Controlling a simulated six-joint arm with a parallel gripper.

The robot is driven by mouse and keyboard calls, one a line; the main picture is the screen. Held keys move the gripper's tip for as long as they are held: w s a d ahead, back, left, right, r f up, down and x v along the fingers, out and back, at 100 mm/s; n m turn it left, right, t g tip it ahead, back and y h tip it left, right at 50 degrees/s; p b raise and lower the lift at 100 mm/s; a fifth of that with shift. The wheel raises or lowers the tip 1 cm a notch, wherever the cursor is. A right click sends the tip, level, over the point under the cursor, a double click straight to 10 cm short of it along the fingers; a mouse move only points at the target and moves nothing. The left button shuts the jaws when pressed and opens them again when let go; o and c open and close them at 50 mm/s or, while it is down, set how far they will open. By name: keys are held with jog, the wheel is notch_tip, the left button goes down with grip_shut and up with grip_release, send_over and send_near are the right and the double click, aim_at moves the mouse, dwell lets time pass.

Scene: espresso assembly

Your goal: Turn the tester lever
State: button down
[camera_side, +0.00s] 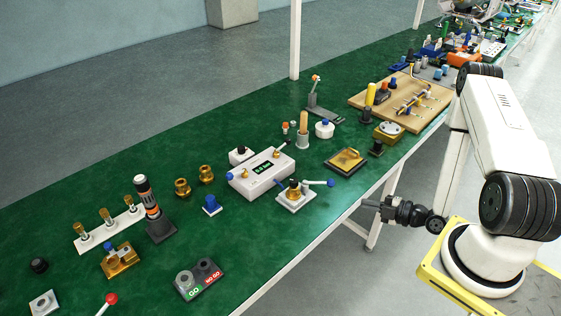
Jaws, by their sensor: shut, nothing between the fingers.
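A white tester box (260,173) with a small lit green display and brass fittings sits mid-table. Just in front of it is a white base (296,201) carrying a brass fitting. A lever with a blue end (330,183) sticks out to the right from this base, roughly level. My gripper (369,203) is shut and empty. It is off the table's front edge, to the right of the blue-ended lever and apart from it.
A dark square tray (345,161) with a brass part lies behind the lever. A wooden board (430,108) with tools is farther back. GO/NO GO gauge block (198,279) and a red-knobbed lever (111,299) are at the front left.

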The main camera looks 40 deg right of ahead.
jog(key=shift+s+a+r+n+t+h, duration=0.2)
jog(key=shift+s+a+n+h, duration=0.2)
jog(key=shift+s+n, duration=0.35)
jog(key=shift+s+a+r+n+t+h, duration=0.1)
jog(key=shift+s+a+n+t+h, duration=0.15)
jog(key=shift+s+n+h, duration=0.35)
jog(key=shift+w+a, duration=0.1)
jog(key=w, duration=0.3)
jog(key=w+f, duration=0.1)
jog(key=w, duration=0.7)
jog(key=shift+w+f, duration=0.1)
jog(key=shift+f, duration=0.25)
jog(key=shift+w+d+f, duration=0.25)
jog(key=shift+w+d, duration=0.4)
jog(key=shift+w, duration=0.1)
